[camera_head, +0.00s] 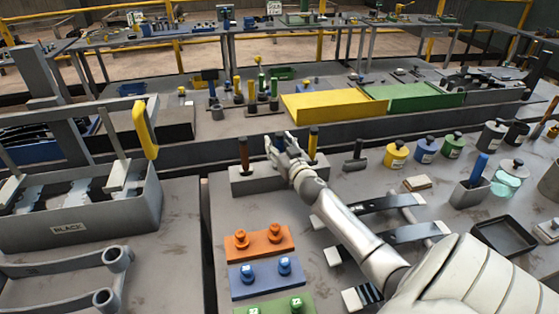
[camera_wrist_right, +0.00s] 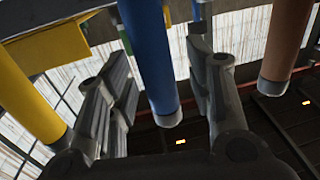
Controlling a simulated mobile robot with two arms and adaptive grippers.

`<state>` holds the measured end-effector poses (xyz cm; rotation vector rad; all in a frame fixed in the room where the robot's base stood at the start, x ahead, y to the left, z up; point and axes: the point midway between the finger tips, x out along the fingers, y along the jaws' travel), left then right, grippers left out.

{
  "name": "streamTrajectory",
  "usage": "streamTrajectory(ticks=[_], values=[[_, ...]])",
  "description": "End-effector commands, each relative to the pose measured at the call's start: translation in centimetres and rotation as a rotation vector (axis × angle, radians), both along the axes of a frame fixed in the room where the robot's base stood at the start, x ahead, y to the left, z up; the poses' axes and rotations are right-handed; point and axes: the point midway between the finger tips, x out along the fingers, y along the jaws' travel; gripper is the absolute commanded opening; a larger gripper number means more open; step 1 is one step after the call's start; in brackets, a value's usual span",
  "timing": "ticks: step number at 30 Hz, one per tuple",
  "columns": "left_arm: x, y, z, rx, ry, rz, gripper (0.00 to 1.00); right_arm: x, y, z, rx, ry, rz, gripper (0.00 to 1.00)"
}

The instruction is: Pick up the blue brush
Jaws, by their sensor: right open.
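The blue brush shows in the right wrist view as an upright-looking blue handle (camera_wrist_right: 150,60) with a grey end. My right gripper (camera_wrist_right: 163,75) is open, with one finger on each side of this handle; I cannot tell whether either touches it. In the head view my right gripper (camera_head: 281,148) is over the middle of a grey holder block (camera_head: 268,184) and hides the blue handle there. A brown handle (camera_head: 244,154) stands at the block's left and a yellow one (camera_head: 313,143) at its right. My left gripper is not in view.
The yellow handle (camera_wrist_right: 28,98) and brown handle (camera_wrist_right: 290,45) flank my fingers closely. Orange (camera_head: 258,244) and blue (camera_head: 267,275) peg blocks lie nearer. Several coloured weights, such as a yellow one (camera_head: 396,157), stand to the right. A grey bin (camera_head: 100,213) stands left.

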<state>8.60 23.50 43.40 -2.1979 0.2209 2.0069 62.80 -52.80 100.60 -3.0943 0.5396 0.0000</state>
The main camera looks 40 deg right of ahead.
Motion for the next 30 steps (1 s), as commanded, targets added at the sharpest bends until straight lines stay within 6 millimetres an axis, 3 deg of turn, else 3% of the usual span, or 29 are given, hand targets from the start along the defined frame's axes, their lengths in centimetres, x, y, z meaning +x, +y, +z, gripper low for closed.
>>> streamTrajectory(ticks=[2,12,22,30], values=[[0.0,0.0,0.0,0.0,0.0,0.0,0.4,0.0,0.0,0.0,0.0,0.0,0.0,0.45],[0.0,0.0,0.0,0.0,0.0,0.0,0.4,0.0,0.0,0.0,0.0,0.0,0.0,0.01],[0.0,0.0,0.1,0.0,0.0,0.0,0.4,0.0,-0.1,0.8,-0.003,-0.002,0.0,0.0],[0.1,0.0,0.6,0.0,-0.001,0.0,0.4,0.0,0.0,5.9,-0.005,-0.003,0.002,0.0]])
